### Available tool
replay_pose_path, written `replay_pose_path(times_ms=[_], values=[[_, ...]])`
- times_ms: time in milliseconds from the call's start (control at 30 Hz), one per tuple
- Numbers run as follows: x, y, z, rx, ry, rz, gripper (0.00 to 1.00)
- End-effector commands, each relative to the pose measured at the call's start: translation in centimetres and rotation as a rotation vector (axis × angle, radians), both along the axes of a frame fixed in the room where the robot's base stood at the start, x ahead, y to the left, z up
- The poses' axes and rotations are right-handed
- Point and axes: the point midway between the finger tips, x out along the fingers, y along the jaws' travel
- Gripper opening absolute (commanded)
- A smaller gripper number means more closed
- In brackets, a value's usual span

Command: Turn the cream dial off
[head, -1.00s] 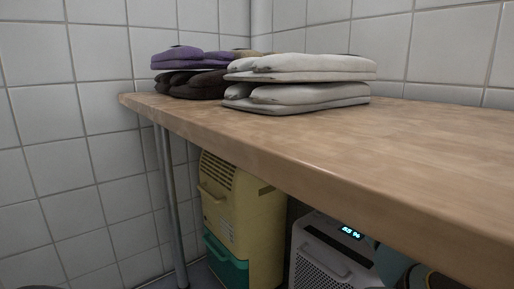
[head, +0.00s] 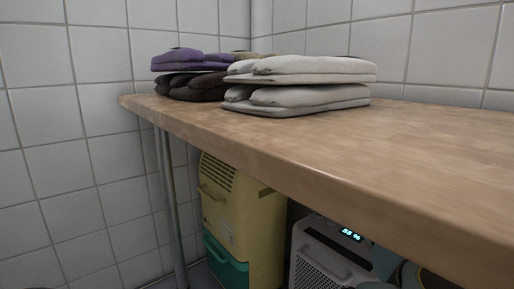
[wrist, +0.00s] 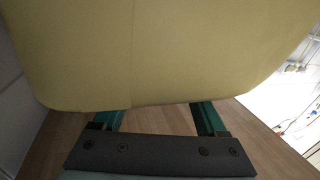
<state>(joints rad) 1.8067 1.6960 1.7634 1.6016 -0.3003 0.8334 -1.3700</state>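No dial can be made out in either view. A cream-yellow appliance (head: 237,215) with a slatted vent and a green lower part stands under the wooden counter in the head view. In the wrist view a large, smooth pale-yellow surface (wrist: 165,50) with rounded lower corners fills the upper part, very close to the camera. My gripper (wrist: 158,117) has two green fingers set well apart, with brown surface visible between them. Their tips are hidden behind the pale-yellow body, so contact cannot be seen. The gripper is not clearly visible in the head view.
The wooden counter (head: 330,160) spans the scene above the appliances. Folded white cloths (head: 300,97), purple cloths (head: 185,61) and dark cloths (head: 195,87) lie on it. A white appliance with a lit display (head: 325,250) stands right of the cream one. A metal leg (head: 170,200) is at left.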

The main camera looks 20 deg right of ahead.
Motion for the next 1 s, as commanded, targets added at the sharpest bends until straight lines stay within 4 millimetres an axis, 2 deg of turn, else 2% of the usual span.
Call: replay_pose_path(times_ms=[333,733,1000], values=[[-0.7,-0.5,0.1,0.000,0.001,-0.002,0.75],[-6.8,-4.6,0.2,0.001,0.002,-0.003,0.75],[-8.9,-5.9,0.0,0.001,0.001,0.000,0.75]])
